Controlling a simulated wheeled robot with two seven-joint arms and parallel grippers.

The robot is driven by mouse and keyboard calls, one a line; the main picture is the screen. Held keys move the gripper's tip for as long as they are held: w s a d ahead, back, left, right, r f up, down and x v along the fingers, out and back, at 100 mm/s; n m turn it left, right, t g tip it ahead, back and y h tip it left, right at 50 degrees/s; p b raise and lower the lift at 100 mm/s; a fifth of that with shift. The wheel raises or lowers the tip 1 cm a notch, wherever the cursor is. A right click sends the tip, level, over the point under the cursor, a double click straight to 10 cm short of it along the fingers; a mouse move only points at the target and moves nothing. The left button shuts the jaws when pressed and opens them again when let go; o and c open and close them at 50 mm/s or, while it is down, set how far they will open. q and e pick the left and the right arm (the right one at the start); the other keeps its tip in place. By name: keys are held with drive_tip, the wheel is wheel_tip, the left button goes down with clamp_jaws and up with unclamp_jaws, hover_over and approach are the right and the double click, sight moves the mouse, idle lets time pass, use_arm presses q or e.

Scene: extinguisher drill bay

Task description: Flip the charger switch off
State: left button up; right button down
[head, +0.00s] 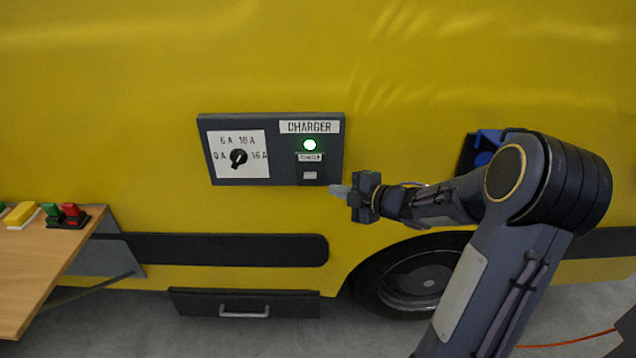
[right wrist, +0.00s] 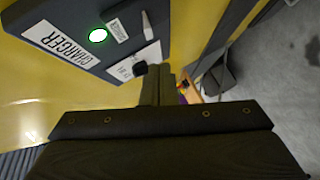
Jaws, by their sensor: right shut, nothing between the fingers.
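The charger panel (head: 270,183) is a dark grey box on the yellow vehicle side, with a CHARGER label. Its round lamp (head: 310,145) glows green; it also shows in the right wrist view (right wrist: 97,36). Below the lamp and a small label is the small pale switch (head: 310,175), seen in the right wrist view as a light lever (right wrist: 147,24). My right gripper (head: 336,191) is shut and empty, just right of and slightly below the switch, apart from it. Its closed fingers (right wrist: 159,85) also show in the right wrist view. My left gripper is out of view.
A black rotary knob (head: 238,158) sits on the white amp dial left of the switch. A wooden table (head: 40,262) with coloured blocks stands at lower left. A blue holder (head: 484,143) is partly behind my right arm. A drawer (head: 244,304) and wheel (head: 415,283) lie below.

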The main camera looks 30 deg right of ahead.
approach(307, 180)
drive_tip(key=w+a, duration=0.2)
drive_tip(key=a, duration=0.2)
drive_tip(key=w+d+f+p, duration=0.1)
drive_tip(key=w+d, duration=0.1)
drive_tip(key=w, duration=0.1)
drive_tip(key=shift+w+d+f+p, duration=0.1)
drive_tip(key=shift+d+f+p, duration=0.15)
drive_tip(key=shift+f+p, duration=0.15)
